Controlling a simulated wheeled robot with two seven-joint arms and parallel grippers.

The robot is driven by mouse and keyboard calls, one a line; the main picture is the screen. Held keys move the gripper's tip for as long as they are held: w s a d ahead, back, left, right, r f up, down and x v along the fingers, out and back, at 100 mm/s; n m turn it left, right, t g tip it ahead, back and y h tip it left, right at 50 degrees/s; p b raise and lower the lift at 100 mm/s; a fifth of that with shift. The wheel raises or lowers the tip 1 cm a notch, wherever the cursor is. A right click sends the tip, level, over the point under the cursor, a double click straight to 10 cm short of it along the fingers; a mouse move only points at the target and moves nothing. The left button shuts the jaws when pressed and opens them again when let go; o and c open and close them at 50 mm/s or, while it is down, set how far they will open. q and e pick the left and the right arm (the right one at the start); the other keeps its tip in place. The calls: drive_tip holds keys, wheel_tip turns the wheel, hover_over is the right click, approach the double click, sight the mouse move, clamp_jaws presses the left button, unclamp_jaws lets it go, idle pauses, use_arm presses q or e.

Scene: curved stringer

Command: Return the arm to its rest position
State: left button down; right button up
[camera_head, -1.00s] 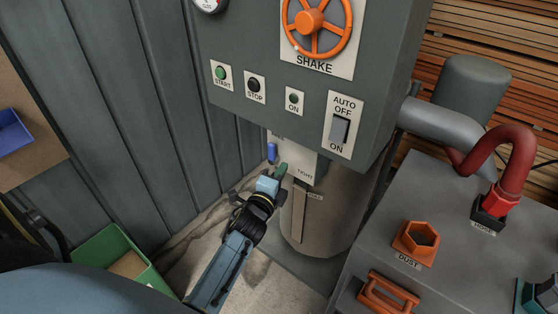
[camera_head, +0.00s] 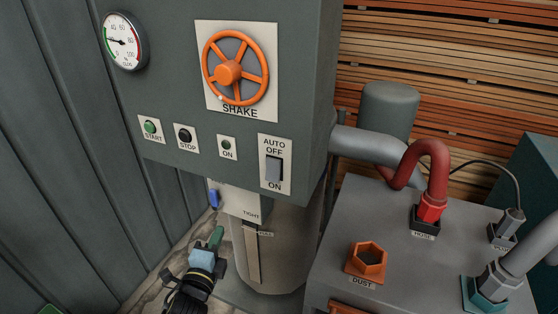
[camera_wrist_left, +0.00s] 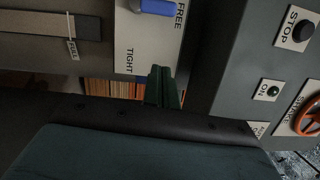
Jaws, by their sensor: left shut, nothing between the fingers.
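My left gripper (camera_head: 217,238) shows at the bottom of the head view, with its dark green fingers together and nothing between them. It is in front of the grey drum (camera_head: 285,255), below the plate marked TIGHT (camera_head: 238,203), and looks apart from both. In the left wrist view the shut fingers (camera_wrist_left: 161,88) point toward the TIGHT and FREE plate (camera_wrist_left: 145,45) with its blue lever (camera_wrist_left: 158,7). The blue lever also shows in the head view (camera_head: 213,198). My right gripper is in neither view.
The grey cabinet (camera_head: 180,80) carries an orange SHAKE wheel (camera_head: 235,68), buttons and an AUTO/OFF/ON switch (camera_head: 274,170). A grey box (camera_head: 320,245) with a red hose (camera_head: 432,170) and an orange DUST socket (camera_head: 367,262) stands at right. A corrugated wall (camera_head: 60,150) is at left.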

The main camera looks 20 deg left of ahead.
use_arm(q)
drive_tip(key=s+d+f+n+g+h, duration=0.1)
drive_tip(key=s+d+f+n+g, duration=0.2)
drive_tip(key=f, duration=0.6)
drive_tip(key=s+d+f+n+g+h, duration=0.1)
drive_tip(key=s+f+n+g, duration=0.1)
drive_tip(key=s+f, duration=0.5)
drive_tip(key=s+d+f+n+g, duration=0.2)
drive_tip(key=f+g, duration=0.1)
drive_tip(key=f, duration=0.9)
drive_tip(key=s+a+f+n+g, duration=0.1)
drive_tip(key=s+f+n+g, duration=0.1)
drive_tip(key=s+f, duration=0.3)
drive_tip(key=s+a+f+n+g, duration=0.1)
drive_tip(key=s+f+n+g, duration=0.2)
drive_tip(key=s, duration=1.1)
drive_tip(key=s+a+f+n+g, duration=0.1)
drive_tip(key=s+f+n+g, duration=0.1)
drive_tip(key=s+f, duration=0.4)
drive_tip(key=s+g, duration=0.1)
drive_tip(key=s, duration=0.3)
drive_tip(key=shift+s+a+f+g, duration=0.2)
drive_tip(key=shift+a+f+g, duration=0.1)
drive_tip(key=shift+a+g, duration=0.1)
